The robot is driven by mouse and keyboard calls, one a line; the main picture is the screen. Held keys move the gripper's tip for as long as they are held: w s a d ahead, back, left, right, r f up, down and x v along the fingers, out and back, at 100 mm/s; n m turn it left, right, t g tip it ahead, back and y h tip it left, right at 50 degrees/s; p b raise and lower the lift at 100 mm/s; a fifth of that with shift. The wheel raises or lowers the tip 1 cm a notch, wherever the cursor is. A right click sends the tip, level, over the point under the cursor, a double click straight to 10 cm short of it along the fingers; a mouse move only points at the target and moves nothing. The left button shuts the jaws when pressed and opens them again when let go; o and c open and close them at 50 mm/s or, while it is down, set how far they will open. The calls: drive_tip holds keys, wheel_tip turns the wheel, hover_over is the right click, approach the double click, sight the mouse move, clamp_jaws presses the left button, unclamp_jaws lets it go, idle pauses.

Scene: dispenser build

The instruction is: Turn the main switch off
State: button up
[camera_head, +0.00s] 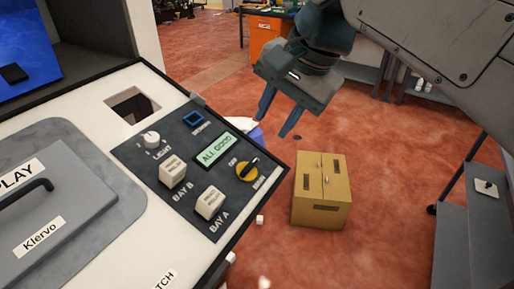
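The main switch (248,169) is a black rotary knob on a yellow disc at the right edge of the dark control panel (150,161). "OFF" is printed at its upper left and "MAIN" at its lower right. The knob's bar points up and to the right. A green display (217,150) beside it reads "ALL GOOD". My gripper (277,124) is open and empty, its two fingers apart and pointing down. In the picture it is above and right of the switch, not touching it.
The panel also has a light knob (152,140), a blue-framed button (193,119), and Bay B (172,171) and Bay A (209,203) switches. A grey lid (50,215) with a handle lies left. A cardboard box (321,190) stands on the red floor. A grey shelf unit (473,225) is at right.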

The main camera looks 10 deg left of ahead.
sight(250, 165)
drive_tip(key=x, duration=1.3)
drive_tip(key=shift+c, duration=0.3)
clamp_jaws()
